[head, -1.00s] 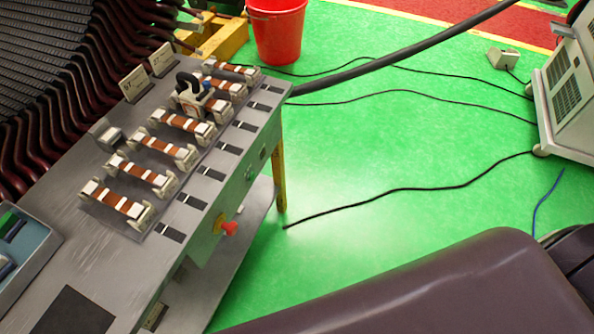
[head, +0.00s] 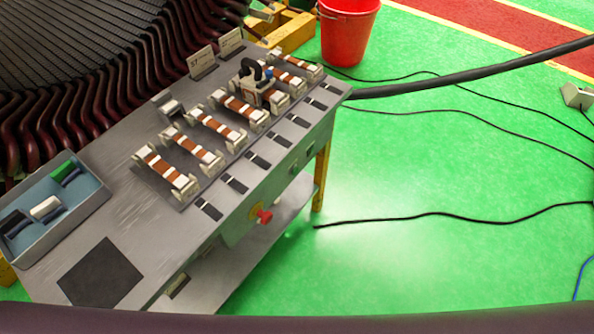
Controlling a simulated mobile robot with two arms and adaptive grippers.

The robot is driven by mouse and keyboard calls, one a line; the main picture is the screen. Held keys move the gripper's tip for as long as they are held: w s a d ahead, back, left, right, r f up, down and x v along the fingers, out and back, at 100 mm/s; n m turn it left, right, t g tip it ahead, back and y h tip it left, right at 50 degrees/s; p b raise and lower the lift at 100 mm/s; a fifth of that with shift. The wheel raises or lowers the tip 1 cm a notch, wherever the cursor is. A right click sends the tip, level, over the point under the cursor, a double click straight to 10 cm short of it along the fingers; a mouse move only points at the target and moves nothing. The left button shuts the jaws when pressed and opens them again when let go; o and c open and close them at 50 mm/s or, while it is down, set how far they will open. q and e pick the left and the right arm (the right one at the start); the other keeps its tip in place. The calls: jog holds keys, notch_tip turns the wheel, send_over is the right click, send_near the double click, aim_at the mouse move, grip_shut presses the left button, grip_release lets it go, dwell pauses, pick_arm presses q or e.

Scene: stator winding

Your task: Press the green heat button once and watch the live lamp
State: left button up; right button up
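The grey metal bench (head: 130,215) stands at the left and centre. Its front panel carries a red knob (head: 264,216) at the lower part and small green-grey fittings (head: 294,168) further right. They are too small to tell which is the heat button or the live lamp, or whether any is lit. A row of copper-coloured bars in white holders (head: 205,148) lies on top, with a white clamp-like device with a black handle (head: 252,92) on one. Neither of my grippers is in view.
A blue tray (head: 88,212) with small parts and a dark square pad (head: 100,273) are on the bench's near end. Dark stator coils (head: 60,110) rise behind.

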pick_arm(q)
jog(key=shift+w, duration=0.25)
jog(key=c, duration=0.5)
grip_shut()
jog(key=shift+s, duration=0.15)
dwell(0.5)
